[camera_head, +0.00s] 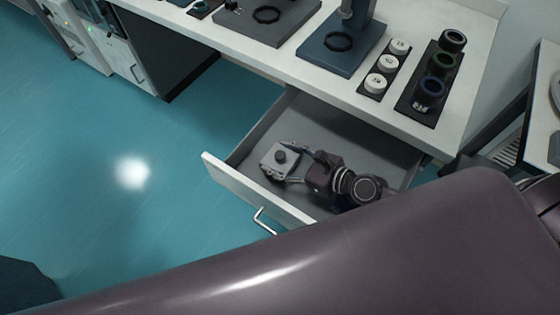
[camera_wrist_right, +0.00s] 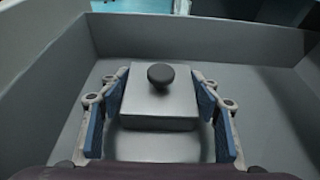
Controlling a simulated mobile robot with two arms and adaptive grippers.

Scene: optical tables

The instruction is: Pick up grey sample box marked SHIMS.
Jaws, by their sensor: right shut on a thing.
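The grey sample box (camera_head: 276,165) with a dark round knob on its lid is inside the open drawer (camera_head: 222,168). My right gripper (camera_head: 286,165) reaches down into the drawer and is shut on the box. In the right wrist view the box (camera_wrist_right: 158,112) sits between the blue pads of the right gripper (camera_wrist_right: 160,108), one pad at each side. No SHIMS marking is readable. Whether the box rests on the drawer floor or is lifted, I cannot tell. My left gripper is not in view.
The drawer walls (camera_wrist_right: 45,85) stand around the gripper. The white table (camera_head: 310,72) above carries a dark stand (camera_head: 340,45), white round pieces on a strip (camera_head: 388,62) and dark rings on a rack (camera_head: 420,105). Teal floor (camera_head: 90,120) is clear at left.

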